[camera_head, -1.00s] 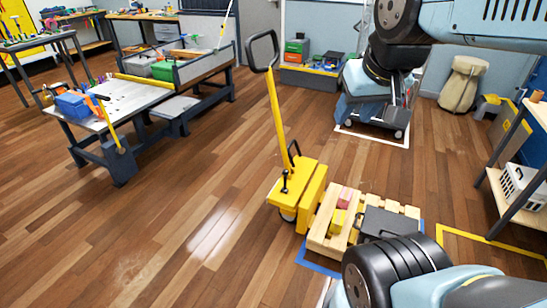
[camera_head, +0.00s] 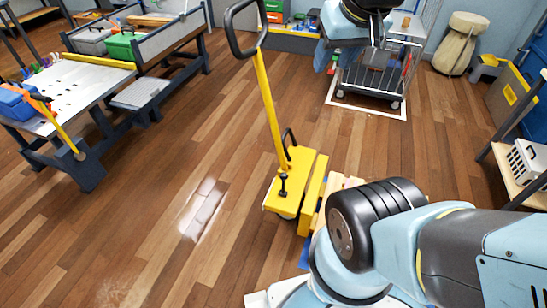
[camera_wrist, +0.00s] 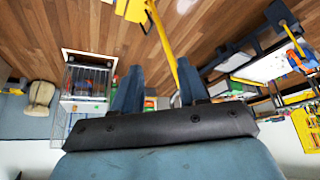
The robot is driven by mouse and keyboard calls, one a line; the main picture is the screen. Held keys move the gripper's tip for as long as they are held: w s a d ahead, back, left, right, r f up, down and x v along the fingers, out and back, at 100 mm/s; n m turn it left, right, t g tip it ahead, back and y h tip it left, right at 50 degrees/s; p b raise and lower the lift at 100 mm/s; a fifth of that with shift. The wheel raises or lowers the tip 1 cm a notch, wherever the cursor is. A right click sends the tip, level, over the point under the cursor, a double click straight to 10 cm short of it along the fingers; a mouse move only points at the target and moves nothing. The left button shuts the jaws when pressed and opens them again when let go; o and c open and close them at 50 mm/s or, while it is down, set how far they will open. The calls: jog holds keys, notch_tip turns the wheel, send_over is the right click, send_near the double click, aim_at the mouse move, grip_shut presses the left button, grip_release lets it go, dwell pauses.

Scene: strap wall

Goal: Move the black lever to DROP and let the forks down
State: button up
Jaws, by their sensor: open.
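A yellow pallet truck (camera_head: 290,190) stands on the wooden floor in the middle of the head view. A small black lever (camera_head: 283,181) stands up from its yellow body. A tall yellow pole (camera_head: 268,100) rises from it to a black loop handle (camera_head: 236,40). The forks are hidden. In the wrist view the truck (camera_wrist: 134,8) shows at the top edge, its pole (camera_wrist: 163,42) running down behind the fingers. My gripper (camera_wrist: 157,78) is open and empty, well apart from the lever. It also shows at the top right of the head view.
A wooden pallet (camera_head: 345,182) lies right of the truck, mostly hidden behind my arm. A workbench (camera_head: 85,90) is at the left. A wheeled cart (camera_head: 372,80) stands in a white floor frame (camera_head: 340,103). The floor left of the truck is clear.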

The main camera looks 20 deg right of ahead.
jog(key=shift+w+d, duration=0.2)
jog(key=shift+w, duration=0.05)
jog(key=shift+o, duration=0.3)
